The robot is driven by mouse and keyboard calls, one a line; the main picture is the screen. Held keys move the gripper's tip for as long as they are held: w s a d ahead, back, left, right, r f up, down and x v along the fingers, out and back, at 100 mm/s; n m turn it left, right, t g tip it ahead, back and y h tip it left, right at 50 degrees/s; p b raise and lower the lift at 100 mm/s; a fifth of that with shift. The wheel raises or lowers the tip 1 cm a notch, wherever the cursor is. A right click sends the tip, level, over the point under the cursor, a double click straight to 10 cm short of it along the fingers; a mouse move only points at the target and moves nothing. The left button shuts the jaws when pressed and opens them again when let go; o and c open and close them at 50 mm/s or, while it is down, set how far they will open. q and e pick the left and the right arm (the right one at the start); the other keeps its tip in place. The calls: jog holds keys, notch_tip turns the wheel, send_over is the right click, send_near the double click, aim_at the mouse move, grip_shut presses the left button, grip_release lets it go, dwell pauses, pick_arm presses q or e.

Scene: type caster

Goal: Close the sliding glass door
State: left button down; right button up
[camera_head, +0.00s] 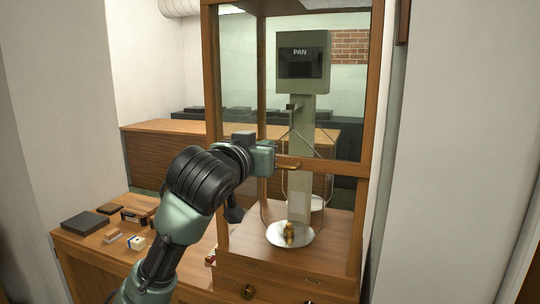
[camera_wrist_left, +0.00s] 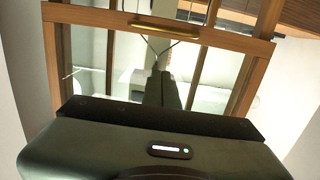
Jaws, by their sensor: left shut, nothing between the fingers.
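The sliding glass door is the front pane of a wooden balance case. Its wooden bottom rail (camera_head: 335,168) sits about midway up the case front, with an open gap below it. A brass handle (camera_head: 290,166) is on this rail; it also shows in the left wrist view (camera_wrist_left: 165,27). My left gripper (camera_head: 272,158) is at the rail, just left of the handle in the head view; I cannot tell whether it touches. Its fingers (camera_wrist_left: 170,90) look shut and empty. My right gripper is not in view.
A wooden desk (camera_head: 95,255) at the left holds a dark box (camera_head: 85,223) and small items. A wall (camera_head: 465,150) stands close on the right.

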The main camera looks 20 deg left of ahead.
pick_arm(q)
jog(key=shift+w+f+p, duration=0.8)
jog(key=shift+w+f, duration=1)
jog(key=shift+f, duration=0.25)
jog(key=shift+d, duration=0.1)
jog(key=shift+f, duration=0.1)
